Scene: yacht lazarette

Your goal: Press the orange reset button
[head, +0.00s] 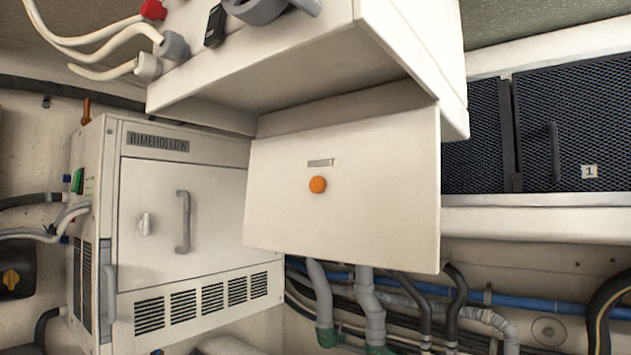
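The orange button (317,184) is a small round knob on a flat, cream-coloured panel (370,215) near the middle of the head view. A small grey label (321,162) sits just above it; its text is too small to read in full. The button's face is uncovered and nothing touches it. My gripper is not in the head view.
A white box (290,60) overhangs above the panel. A white Rimehollow cabinet (215,170) with a handle (183,222) stands left. Pipes and hoses (370,305) run below the panel. Dark mesh doors (575,125) are at right, above a white ledge (540,218).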

